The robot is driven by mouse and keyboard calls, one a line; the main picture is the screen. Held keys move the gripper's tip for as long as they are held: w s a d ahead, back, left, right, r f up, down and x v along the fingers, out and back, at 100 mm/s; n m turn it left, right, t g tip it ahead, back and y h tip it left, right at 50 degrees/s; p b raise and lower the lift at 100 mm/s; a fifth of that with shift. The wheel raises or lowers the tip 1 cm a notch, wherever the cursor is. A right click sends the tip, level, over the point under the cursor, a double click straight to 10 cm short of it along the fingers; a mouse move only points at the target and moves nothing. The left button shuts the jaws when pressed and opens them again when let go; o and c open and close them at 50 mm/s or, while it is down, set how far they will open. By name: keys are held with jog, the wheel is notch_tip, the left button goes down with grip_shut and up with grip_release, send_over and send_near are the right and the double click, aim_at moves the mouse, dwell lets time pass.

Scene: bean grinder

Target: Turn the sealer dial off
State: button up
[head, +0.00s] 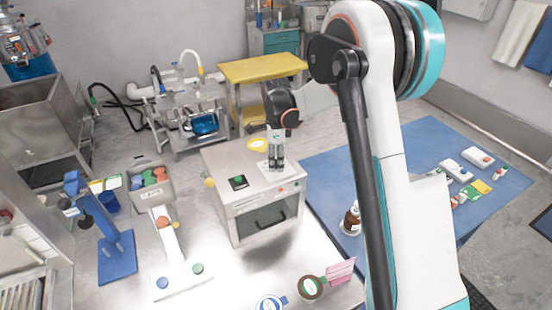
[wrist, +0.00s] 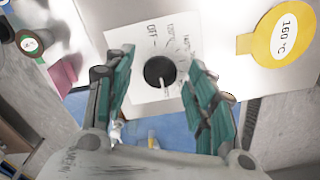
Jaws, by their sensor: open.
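The sealer (head: 255,210) is a metal box on the bench in the head view, with a door and handle on its front. My gripper (head: 276,152) is above its top, towards the back right. In the wrist view the black round dial (wrist: 160,71) sits on a white scale plate marked OFF and with temperatures (wrist: 152,40). A pale mark shows on the dial's lower part; which setting it indicates is unclear. My gripper's green fingers (wrist: 160,60) are open on either side of the dial, with gaps visible. In the head view the gripper hides the dial.
A yellow round 160 °C tag (wrist: 284,36) is beside the dial plate. A blue stand (head: 115,250) and a bin of colored items (head: 150,185) are left.

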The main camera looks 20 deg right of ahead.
jog(key=c, duration=1.1)
jog(key=shift+o, duration=0.2)
